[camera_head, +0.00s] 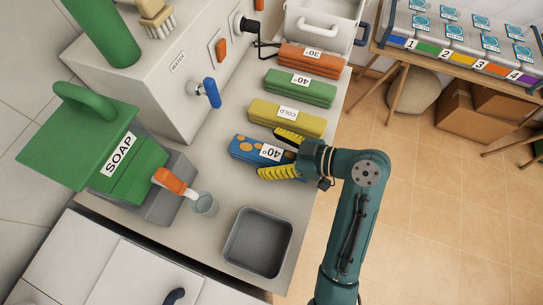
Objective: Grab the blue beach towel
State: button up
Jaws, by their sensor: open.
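The blue beach towel (246,147) is a folded blue bundle with orange spots and a white "40°" label. It lies on the grey counter in front of a yellow "COLD" bundle. My gripper (270,153) has yellow ridged fingers and comes in from the right. Its fingers are open, one on the far side of the towel and one on the near side. The towel's right end lies between them. I cannot tell whether either finger touches the towel.
Yellow (286,118), green (300,88) and orange (312,61) bundles lie in a row behind. A grey tray (258,242), a small cup (204,203) and a green soap dispenser (120,155) stand nearby. A blue-handled tap (211,92) juts out at left.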

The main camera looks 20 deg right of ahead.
jog(key=shift+c, duration=0.5)
jog(key=c, duration=1.2)
